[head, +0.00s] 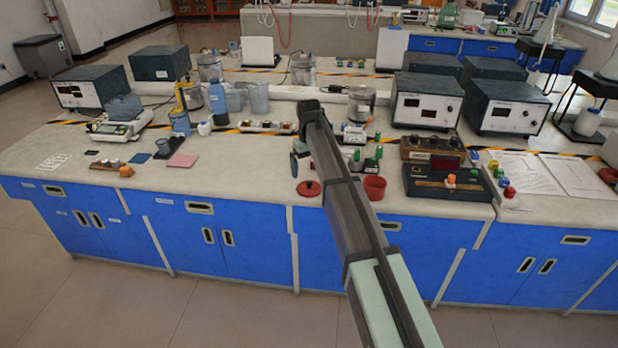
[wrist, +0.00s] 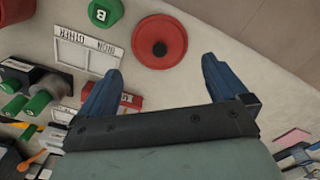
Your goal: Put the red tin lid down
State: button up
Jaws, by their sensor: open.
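The red tin lid (head: 309,188) is a round red disc with a dark knob at its middle. It lies on the bench top near the front edge, left of the red tin (head: 374,188). In the wrist view the lid (wrist: 160,52) lies beyond the fingertips, with nothing gripping it. My gripper (head: 297,160) is above the bench, just behind the lid in the head view. Its two blue fingers are wide apart and empty in the wrist view (wrist: 160,70). My arm hides part of the bench between lid and tin.
A green object marked B (wrist: 103,12) and white label frames (wrist: 88,48) lie beside the lid. Green-topped items (head: 367,160) and a dark instrument (head: 440,182) stand to the right. A pink pad (head: 183,161) lies left; bare bench (head: 240,175) separates it from the lid.

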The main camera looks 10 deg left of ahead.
notch_tip(320, 180, up, 5)
jog(key=shift+r, duration=0.2)
dwell(0.4)
jog(key=s+a+f+n+g+y, duration=0.1)
jog(key=s+a+f+n+y, duration=0.25)
jog(key=s+a+f, duration=0.95)
jog(key=s+d+f+m+g+h, duration=0.1)
jog(key=s+d+f+m, duration=0.1)
jog(key=s+d+f, duration=0.5)
jog(key=s+d+f+m+h, duration=0.1)
jog(key=s+d+f, duration=0.3)
jog(key=d+f, duration=0.7)
jog(key=s+d+f+m+g, duration=0.1)
jog(key=s+d+f+m, duration=0.1)
jog(key=s+d+f, duration=0.6)
jog(key=s+d+f+m+g, duration=0.1)
jog(key=s+d+f, duration=0.3)
jog(key=s, duration=0.6)
jog(key=s+d+f+m+g+h, duration=0.1)
jog(key=s+d+f+m, duration=0.1)
jog(key=s+d+f, duration=0.3)
jog(key=s+d+f+m+g, duration=0.1)
jog(key=s+d+f, duration=0.3)
jog(key=s, duration=1)
jog(key=d+m, duration=0.1)
jog(key=d, duration=0.2)
jog(key=shift+s+f+g, duration=0.15)
jog(key=shift+s+g, duration=0.2)
jog(key=shift+g, duration=0.05)
